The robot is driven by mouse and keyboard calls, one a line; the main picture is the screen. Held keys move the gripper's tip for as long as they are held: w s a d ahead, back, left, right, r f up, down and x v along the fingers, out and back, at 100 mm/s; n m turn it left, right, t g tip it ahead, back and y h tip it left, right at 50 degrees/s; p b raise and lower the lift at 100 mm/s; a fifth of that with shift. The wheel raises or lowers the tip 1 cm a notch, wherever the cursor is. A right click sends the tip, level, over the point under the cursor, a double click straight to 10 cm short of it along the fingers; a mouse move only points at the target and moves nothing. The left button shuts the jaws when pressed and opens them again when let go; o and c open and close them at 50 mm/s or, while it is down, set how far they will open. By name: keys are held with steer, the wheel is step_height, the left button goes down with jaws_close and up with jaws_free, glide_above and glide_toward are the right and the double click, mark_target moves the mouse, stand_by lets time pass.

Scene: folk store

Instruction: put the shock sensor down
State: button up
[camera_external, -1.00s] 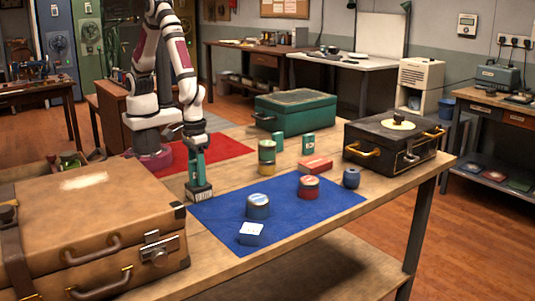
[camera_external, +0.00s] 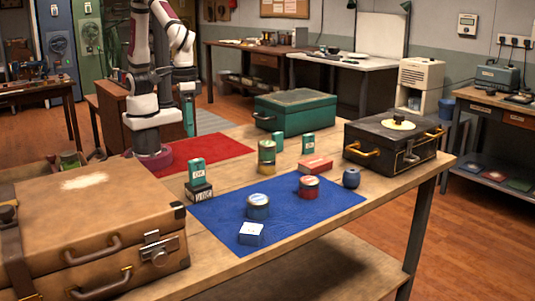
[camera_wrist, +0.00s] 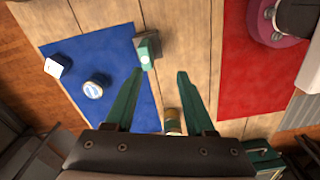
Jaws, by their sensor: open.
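No readable label tells me which object is the shock sensor. A green box (camera_external: 196,170) stands upright on a dark box with white lettering (camera_external: 200,191), at the left corner of the blue mat (camera_external: 300,222). The green box also shows in the wrist view (camera_wrist: 148,47), just beyond the left fingertip. My gripper (camera_external: 189,131) is raised behind the stack and apart from it.
On the mat are a blue tin (camera_external: 258,206), a red tin (camera_external: 309,187) and a white-topped blue cube (camera_external: 250,234). A yellow-green can stack (camera_external: 267,157) stands behind. A brown suitcase (camera_external: 90,225) fills the left; a green case (camera_external: 297,113) is at the back.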

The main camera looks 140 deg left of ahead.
steer(key=s+r+m+y, duration=0.1)
steer(key=s+r+m, duration=0.2)
steer(key=s+m, duration=1.4)
steer(key=m, duration=0.3)
steer(key=shift+s+a+y, duration=0.25)
steer(key=shift+a+y, duration=0.05)
steer(key=shift+a, duration=0.05)
